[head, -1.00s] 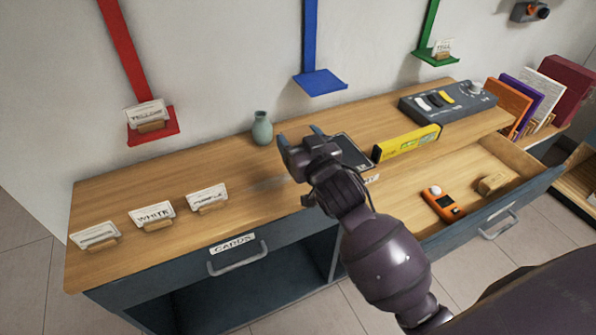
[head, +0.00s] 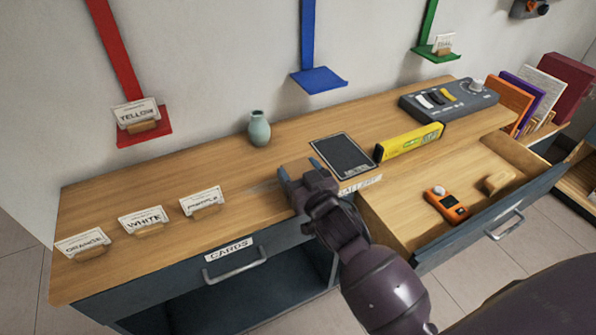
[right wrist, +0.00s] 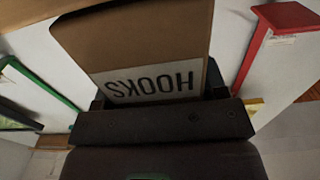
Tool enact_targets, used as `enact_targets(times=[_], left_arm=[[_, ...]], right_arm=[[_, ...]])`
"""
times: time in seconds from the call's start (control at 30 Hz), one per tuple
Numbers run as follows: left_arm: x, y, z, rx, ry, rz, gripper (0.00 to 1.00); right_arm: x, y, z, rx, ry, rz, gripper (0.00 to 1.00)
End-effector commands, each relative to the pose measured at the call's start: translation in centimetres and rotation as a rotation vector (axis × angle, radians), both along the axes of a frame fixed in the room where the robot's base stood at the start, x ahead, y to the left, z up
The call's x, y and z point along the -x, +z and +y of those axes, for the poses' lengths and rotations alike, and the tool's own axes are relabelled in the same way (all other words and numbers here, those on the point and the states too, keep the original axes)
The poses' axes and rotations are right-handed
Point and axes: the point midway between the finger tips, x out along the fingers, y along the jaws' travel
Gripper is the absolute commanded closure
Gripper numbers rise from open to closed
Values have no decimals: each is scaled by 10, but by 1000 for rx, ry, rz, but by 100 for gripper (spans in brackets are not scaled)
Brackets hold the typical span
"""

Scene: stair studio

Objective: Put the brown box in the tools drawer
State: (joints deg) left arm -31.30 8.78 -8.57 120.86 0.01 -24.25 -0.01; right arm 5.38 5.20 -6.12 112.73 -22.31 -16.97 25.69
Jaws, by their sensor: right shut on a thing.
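In the right wrist view a brown box (right wrist: 145,38) with a white label reading HOOKS upside down fills the upper middle, and my right gripper is shut on it. In the head view my right gripper (head: 308,178) is above the front edge of the wooden counter, left of the open drawer (head: 405,222). The box cannot be made out in the head view. The drawer holds an orange meter (head: 447,204) and a small wooden block (head: 499,183), with bare floor around them. My left gripper is not in view.
On the counter (head: 235,180) stand several name cards, a green vase (head: 259,129), a dark tablet (head: 342,153), a yellow level (head: 409,142) and a grey switch panel (head: 448,99). Red, blue and green wall shelves hang behind.

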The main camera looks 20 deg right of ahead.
Motion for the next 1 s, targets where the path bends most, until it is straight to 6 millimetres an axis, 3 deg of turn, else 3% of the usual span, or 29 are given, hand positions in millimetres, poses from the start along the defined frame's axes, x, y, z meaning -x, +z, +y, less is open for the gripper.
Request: enact_targets(times=[0.2, 0.23, 0.4, 0.73, 1.0], left_arm=[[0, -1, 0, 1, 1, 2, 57], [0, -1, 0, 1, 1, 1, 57], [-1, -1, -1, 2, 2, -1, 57], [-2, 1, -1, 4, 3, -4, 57], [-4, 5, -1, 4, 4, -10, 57]], right_arm=[[0, -3, 0, 0, 0, 1, 60], [0, -3, 0, 0, 0, 1, 31], [0, -3, 0, 0, 0, 0, 9], [0, 2, 0, 1, 1, -2, 9], [33, 1, -1, 0, -1, 1, 9]])
